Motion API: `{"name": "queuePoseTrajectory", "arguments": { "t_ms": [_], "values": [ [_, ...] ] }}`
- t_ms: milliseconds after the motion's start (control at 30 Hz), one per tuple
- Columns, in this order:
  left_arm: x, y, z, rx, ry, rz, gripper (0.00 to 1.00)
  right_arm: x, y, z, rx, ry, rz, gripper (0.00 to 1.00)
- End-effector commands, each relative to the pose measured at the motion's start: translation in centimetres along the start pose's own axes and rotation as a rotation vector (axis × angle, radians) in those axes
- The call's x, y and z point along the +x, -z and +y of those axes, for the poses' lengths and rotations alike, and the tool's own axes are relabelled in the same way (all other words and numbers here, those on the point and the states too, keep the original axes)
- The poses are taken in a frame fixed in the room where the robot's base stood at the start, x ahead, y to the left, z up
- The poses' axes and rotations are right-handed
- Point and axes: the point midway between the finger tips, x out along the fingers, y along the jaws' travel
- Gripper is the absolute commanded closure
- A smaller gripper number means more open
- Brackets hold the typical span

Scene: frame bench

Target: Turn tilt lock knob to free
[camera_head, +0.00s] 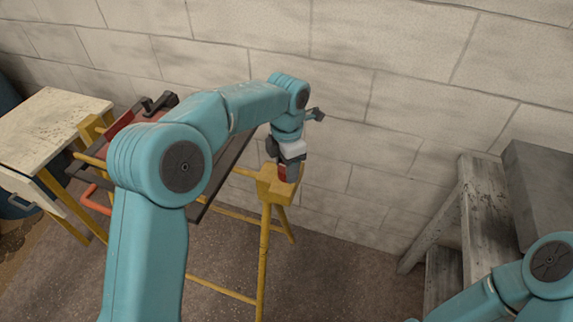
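A yellow stand (264,225) holds a tilted dark frame (232,165) in front of the wall. A small red part (283,174), which looks like the tilt lock knob, shows at the yellow bracket on the stand's right end. My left gripper (287,164) points down at this bracket, with its dark fingers at the red part. The fingers hide much of the red part, and I cannot tell whether they are closed on it. My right arm shows at the bottom right, but its gripper is out of view.
A worn pale-topped table (45,130) with a drawer stands at the left. A red clamp-like part (97,200) sticks out from the stand's left side. A grey wooden bench (485,215) with a grey box (540,185) stands at the right. The floor between is clear.

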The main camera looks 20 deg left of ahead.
Motion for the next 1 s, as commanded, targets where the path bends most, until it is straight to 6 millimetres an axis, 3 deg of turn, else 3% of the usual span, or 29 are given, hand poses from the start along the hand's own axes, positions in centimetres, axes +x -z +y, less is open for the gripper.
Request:
{"name": "queuePoseTrajectory", "arguments": {
  "t_ms": [33,67,100,467,567,1000],
  "values": [
    [-0.5,-0.3,0.2,-0.003,-0.008,-0.015,0.38,-0.1,0.0,0.0,0.000,0.000,0.000,1.00],
    [-0.4,-0.3,0.1,-0.003,-0.008,-0.014,0.28,-0.1,0.0,0.0,0.000,0.000,0.000,1.00],
    [-0.4,-0.2,0.1,-0.002,-0.007,-0.012,0.25,-0.1,0.0,0.0,0.000,0.000,0.000,1.00],
    [-0.9,-0.1,0.1,0.000,-0.004,-0.006,0.25,-0.1,0.0,0.0,0.000,0.000,0.000,1.00],
    [-2.5,-0.1,0.1,-0.001,-0.005,-0.008,0.25,-0.2,0.0,-0.1,0.000,0.000,0.000,1.00],
    [-13.8,-0.1,0.0,-0.002,-0.006,-0.010,0.25,-2.2,0.0,-0.8,0.000,0.000,0.000,1.00]
  ]
}}
